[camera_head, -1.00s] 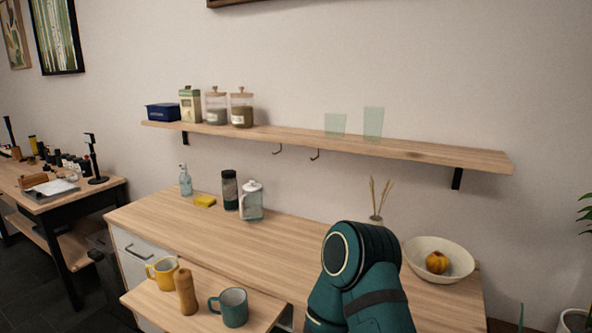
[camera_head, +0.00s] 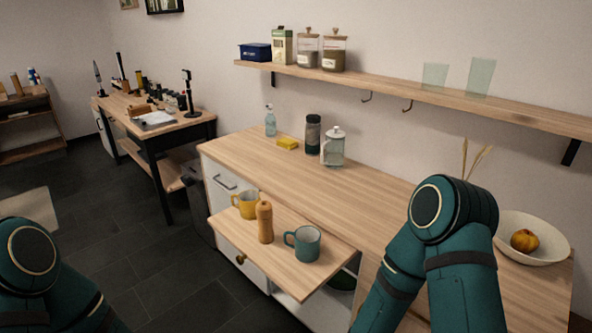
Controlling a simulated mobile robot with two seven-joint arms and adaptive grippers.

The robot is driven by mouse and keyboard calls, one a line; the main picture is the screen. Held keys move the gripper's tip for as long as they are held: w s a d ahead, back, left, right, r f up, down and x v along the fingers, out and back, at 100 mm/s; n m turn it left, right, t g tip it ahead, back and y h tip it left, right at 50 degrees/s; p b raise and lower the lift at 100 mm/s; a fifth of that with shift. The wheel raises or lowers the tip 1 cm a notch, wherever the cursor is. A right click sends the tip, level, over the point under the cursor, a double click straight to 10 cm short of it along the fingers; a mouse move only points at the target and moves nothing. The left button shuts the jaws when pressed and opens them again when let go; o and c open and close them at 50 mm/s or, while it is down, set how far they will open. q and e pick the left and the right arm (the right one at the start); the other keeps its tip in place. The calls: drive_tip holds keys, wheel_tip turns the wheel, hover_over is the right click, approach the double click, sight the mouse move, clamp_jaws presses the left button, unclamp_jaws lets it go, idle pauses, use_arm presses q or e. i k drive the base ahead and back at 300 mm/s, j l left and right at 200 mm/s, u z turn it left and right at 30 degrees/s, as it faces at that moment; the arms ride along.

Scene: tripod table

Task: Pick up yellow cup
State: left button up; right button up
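The yellow cup (camera_head: 247,205) stands upright on a pull-out wooden board (camera_head: 300,277) at the front of the counter. Its handle points left. A wooden pepper mill (camera_head: 265,222) stands close beside it at the right and overlaps its edge in the picture. A teal mug (camera_head: 305,244) stands further right on the same board. My two teal arms show at the lower left and lower right, away from the cup. Neither of my grippers is in the picture.
The wooden counter (camera_head: 340,190) holds a glass jar (camera_head: 333,148), a dark shaker (camera_head: 313,134), a yellow sponge (camera_head: 288,143), a spray bottle (camera_head: 270,121) and a white bowl (camera_head: 531,239). A wall shelf (camera_head: 400,93) hangs above. Open floor lies left of the board.

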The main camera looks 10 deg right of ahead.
sight(248, 200)
drive_tip(key=i+j+z, duration=0.1)
drive_tip(key=i+j, duration=0.35)
drive_tip(key=j, duration=0.2)
drive_tip(key=i+j+z, duration=0.15)
drive_tip(key=i+j, duration=0.25)
drive_tip(key=j, duration=0.3)
drive_tip(key=i+j+z, duration=0.15)
drive_tip(key=j, duration=0.2)
drive_tip(key=i+j, duration=0.2)
drive_tip(key=j, duration=0.15)
drive_tip(key=i+j+z, duration=0.15)
drive_tip(key=j, duration=0.25)
drive_tip(key=i, duration=0.05)
